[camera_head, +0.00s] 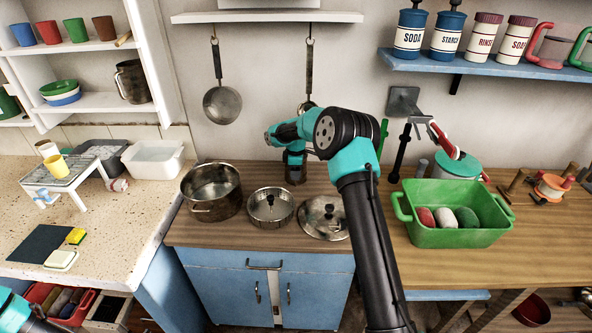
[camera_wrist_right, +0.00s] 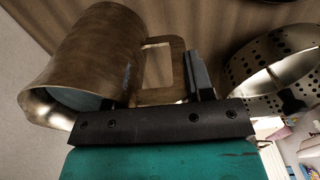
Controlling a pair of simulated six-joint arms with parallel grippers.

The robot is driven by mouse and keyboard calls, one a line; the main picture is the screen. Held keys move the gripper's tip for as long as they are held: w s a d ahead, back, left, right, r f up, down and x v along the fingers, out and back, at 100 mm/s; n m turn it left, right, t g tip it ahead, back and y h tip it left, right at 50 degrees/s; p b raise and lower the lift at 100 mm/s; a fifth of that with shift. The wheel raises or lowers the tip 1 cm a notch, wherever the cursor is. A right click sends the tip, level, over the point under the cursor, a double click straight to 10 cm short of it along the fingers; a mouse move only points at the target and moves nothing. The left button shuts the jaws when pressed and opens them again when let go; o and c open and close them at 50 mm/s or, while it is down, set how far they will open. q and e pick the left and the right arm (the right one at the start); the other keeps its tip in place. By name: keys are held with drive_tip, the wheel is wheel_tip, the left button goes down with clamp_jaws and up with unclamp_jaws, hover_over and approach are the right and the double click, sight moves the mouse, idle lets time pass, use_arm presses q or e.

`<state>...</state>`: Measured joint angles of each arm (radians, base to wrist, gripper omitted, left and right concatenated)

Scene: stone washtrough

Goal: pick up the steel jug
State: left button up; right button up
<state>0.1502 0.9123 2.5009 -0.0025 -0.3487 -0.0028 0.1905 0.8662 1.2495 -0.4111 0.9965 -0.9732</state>
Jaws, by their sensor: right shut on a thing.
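The steel jug (camera_wrist_right: 95,55) fills the left of the right wrist view, brownish-grey and tilted in that picture, its open mouth facing lower left and its squared handle on the right. My right gripper (camera_wrist_right: 155,92) is shut on it at the handle side. One dark finger shows beside the handle; the other is largely hidden. In the head view the jug (camera_head: 295,176) is small and mostly covered by my right gripper (camera_head: 292,158) at the back of the wooden counter. I cannot tell whether it touches the counter. Only part of my left arm shows, bottom left.
A similar dark metal jug (camera_head: 131,82) stands on the left shelf. A green tub (camera_head: 452,237) is at right. Ladles hang on the wall behind.

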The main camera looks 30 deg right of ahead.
clamp_jaws()
drive_tip(key=shift+r, duration=0.2)
wheel_tip(320, 180, up, 10)
drive_tip(key=shift+f, duration=0.15)
idle(0.6)
idle(0.5)
